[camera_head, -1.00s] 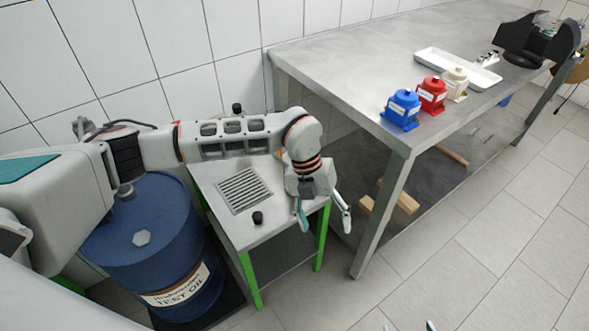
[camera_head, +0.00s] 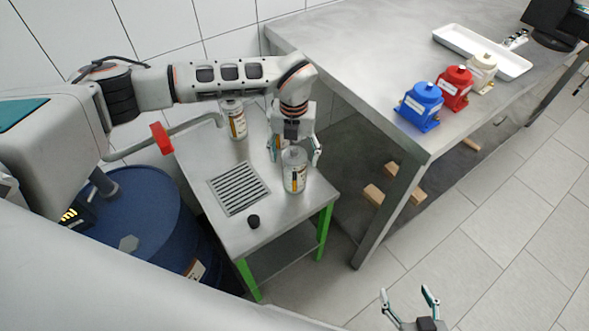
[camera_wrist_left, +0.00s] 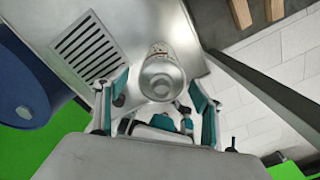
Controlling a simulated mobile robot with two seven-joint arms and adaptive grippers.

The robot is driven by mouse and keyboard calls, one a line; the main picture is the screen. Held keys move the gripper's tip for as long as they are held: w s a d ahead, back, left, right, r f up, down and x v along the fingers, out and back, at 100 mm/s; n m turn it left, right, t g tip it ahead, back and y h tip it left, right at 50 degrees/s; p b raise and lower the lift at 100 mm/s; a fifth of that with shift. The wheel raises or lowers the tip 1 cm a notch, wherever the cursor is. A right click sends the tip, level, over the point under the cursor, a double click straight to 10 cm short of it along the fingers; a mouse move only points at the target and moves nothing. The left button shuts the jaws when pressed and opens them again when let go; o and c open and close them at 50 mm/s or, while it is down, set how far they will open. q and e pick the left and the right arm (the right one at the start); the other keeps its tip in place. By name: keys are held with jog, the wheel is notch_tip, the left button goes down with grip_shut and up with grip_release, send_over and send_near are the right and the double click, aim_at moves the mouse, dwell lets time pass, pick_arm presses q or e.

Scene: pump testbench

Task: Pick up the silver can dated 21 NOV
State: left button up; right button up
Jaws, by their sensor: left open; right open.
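A silver can (camera_head: 295,178) with a pale label stands upright near the right edge of the small green-legged table. It also shows from above in the left wrist view (camera_wrist_left: 161,80). A second silver can (camera_head: 237,122) stands further back, partly hidden by my left arm. I cannot read a date on either label. My left gripper (camera_head: 297,158) is open, with its fingers to either side of the nearer can's top; in the left wrist view the can's lid lies between the fingers. Contact cannot be told. My right gripper (camera_head: 410,294) is open and empty at the bottom.
The small table (camera_head: 285,222) has a drain grille (camera_head: 238,187) and a black knob (camera_head: 253,221). A blue drum (camera_head: 140,215) and a pipe with a red handle (camera_head: 161,138) are at left. The large workbench (camera_head: 375,65) stands close on the right.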

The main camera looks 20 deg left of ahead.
pick_arm(q)
jog(key=f, duration=0.4)
jog(key=shift+w+f, duration=0.2)
jog(key=shift+f, duration=0.2)
jog(key=c, duration=1.2)
jog(key=shift+c, duration=0.2)
pick_arm(e)
jog(key=shift+w+r, duration=0.1)
jog(key=shift+w, duration=0.35)
pick_arm(q)
jog(key=shift+r, duration=0.1)
